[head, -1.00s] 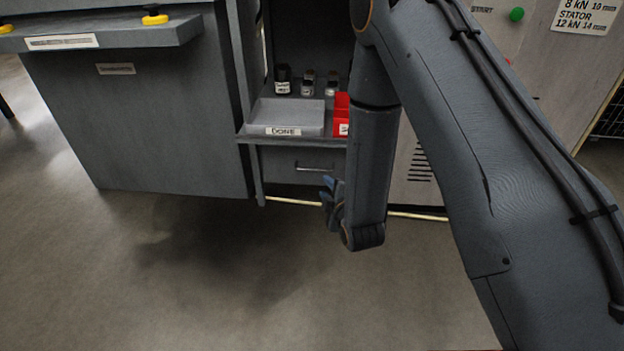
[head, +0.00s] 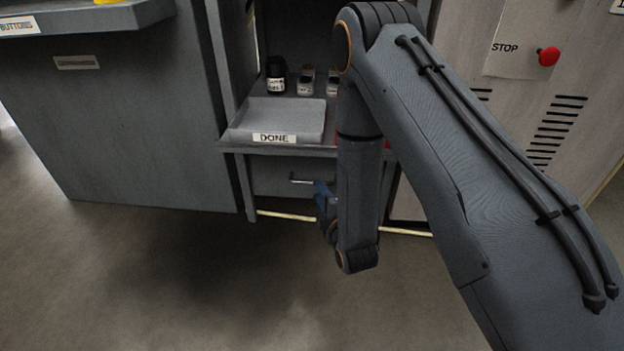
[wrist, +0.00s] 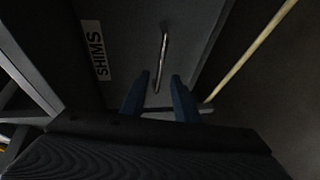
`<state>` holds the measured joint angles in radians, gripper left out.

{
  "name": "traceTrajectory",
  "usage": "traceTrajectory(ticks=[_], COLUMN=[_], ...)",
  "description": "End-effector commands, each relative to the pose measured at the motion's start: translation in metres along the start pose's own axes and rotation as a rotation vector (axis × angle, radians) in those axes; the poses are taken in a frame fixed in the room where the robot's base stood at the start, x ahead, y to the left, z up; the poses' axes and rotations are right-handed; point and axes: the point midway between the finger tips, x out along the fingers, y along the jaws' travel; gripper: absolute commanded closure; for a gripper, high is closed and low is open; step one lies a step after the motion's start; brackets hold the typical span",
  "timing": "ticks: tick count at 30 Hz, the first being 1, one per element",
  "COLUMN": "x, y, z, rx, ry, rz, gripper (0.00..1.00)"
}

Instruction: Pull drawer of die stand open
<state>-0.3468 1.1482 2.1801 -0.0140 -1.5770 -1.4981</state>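The grey drawer front (head: 275,178) sits below the shelf of the die stand and looks flush with it. Its bar handle (head: 302,181) shows just left of my gripper (head: 322,192), which is partly hidden by my arm. In the wrist view the drawer front (wrist: 190,25) carries a SHIMS label (wrist: 101,57). The metal handle (wrist: 163,50) runs lengthwise there, its near end appearing between the two blue fingers of my gripper (wrist: 160,78). The fingers are apart, with a gap on both sides of the handle. I cannot tell how deep the handle lies between them.
A grey DONE tray (head: 285,117) and several small dark containers (head: 276,75) stand on the shelf above the drawer. A grey cabinet (head: 120,130) is at the left, a panel with a red STOP button (head: 548,57) at the right. The floor in front is clear.

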Motion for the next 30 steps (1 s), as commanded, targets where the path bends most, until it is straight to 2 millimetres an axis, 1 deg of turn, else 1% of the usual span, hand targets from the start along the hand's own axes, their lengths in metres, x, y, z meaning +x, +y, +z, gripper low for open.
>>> traceTrajectory(ticks=[6, 12, 17, 25, 26, 30], x=[0.035, 0.061, 0.07, 0.071, 0.071, 0.071], y=[-0.002, -0.002, -0.001, 0.0, 0.0, 0.0], z=[-0.007, -0.006, -0.005, -0.004, -0.004, -0.004], rx=[-0.001, -0.001, -0.001, 0.0, 0.0, 0.0], ry=[0.01, 0.009, 0.007, 0.004, 0.004, 0.004], rz=[0.003, 0.001, 0.0, -0.001, -0.001, -0.001], gripper=[0.72, 0.72, 0.72, 0.72, 0.74, 0.97])
